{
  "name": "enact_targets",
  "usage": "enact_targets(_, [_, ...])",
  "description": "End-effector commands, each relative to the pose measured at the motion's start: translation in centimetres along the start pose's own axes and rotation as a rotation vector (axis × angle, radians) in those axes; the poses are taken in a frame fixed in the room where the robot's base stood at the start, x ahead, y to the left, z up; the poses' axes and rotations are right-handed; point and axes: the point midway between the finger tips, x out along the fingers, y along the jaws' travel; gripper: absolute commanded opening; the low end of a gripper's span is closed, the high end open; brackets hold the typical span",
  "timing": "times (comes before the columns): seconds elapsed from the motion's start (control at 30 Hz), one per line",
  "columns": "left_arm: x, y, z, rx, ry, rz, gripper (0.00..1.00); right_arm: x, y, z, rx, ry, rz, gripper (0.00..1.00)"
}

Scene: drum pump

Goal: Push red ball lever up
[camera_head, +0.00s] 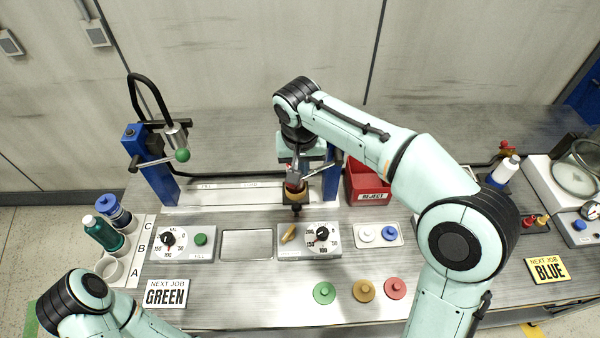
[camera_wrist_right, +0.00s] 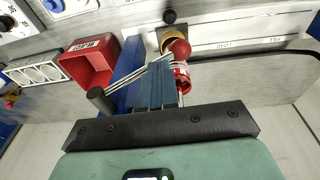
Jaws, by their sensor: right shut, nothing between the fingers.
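The red ball (camera_wrist_right: 180,48) shows in the right wrist view at one end of a thin metal lever rod (camera_wrist_right: 142,77). A dark grip (camera_wrist_right: 99,99) is at the rod's other end. My right gripper (camera_wrist_right: 165,84) is shut and empty, with its fingertips close to the ball and rod; I cannot tell whether they touch. In the head view my right gripper (camera_head: 297,166) is over the right-hand pump station, beside its blue post (camera_head: 331,178), and largely hides the lever. My left arm shows at the lower left; its gripper is out of view.
A red reject bin (camera_head: 368,184) stands right of the blue post. A second station with a green ball lever (camera_head: 183,155) is at the left. Dial panels (camera_head: 322,236) and several coloured buttons (camera_head: 365,290) lie in front. Bottles (camera_head: 113,208) stand at the left.

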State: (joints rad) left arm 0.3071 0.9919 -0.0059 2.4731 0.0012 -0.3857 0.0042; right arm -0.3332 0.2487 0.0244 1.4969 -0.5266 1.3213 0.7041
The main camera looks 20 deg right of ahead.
Motion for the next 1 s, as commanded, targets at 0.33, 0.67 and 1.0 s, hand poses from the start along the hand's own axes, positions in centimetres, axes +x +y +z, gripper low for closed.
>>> enact_targets(0.33, [-1.6, 0.9, -1.1, 0.005, 0.015, 0.005, 0.59, -6.8, -0.8, 0.0, -0.009, 0.013, -0.015, 0.0])
enact_targets(0.67, [-1.7, 1.0, -1.2, 0.005, 0.016, 0.005, 0.59, -7.7, -0.9, 0.1, -0.01, 0.012, -0.017, 0.0])
enact_targets(1.0, [-0.3, 0.2, -0.2, 0.001, 0.003, 0.001, 0.59, -8.0, 0.7, 0.1, 0.033, -0.021, -0.142, 0.0])
